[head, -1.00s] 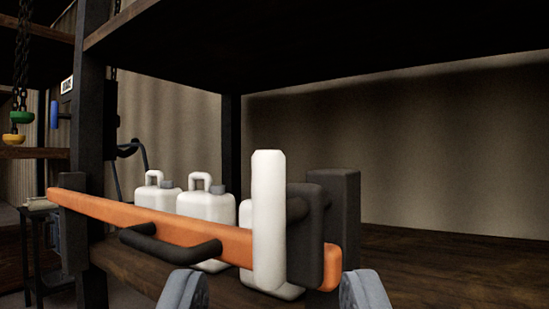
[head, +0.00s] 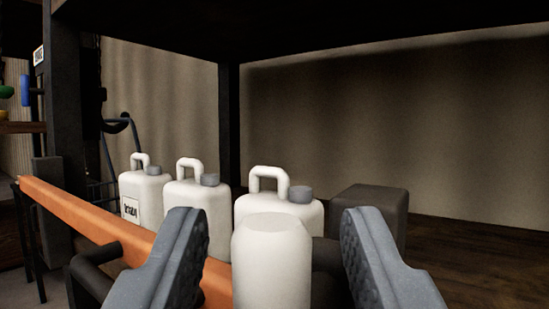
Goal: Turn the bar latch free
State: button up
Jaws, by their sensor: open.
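The white bar latch (head: 272,268) stands upright at the right end of the orange bar (head: 90,217), with its rounded top facing me. My gripper (head: 275,230) is open, with one grey finger on each side of the latch and a visible gap on both sides. The latch's lower part is below the picture edge. The right end of the orange bar is hidden behind the latch and my fingers.
Three white jugs (head: 185,212) stand on the shelf behind the orange bar. A dark block (head: 372,208) stands behind my right finger. A black handle (head: 90,268) sticks out from the bar at left. A dark post (head: 62,130) rises at left.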

jog(key=shift+x, duration=1.3)
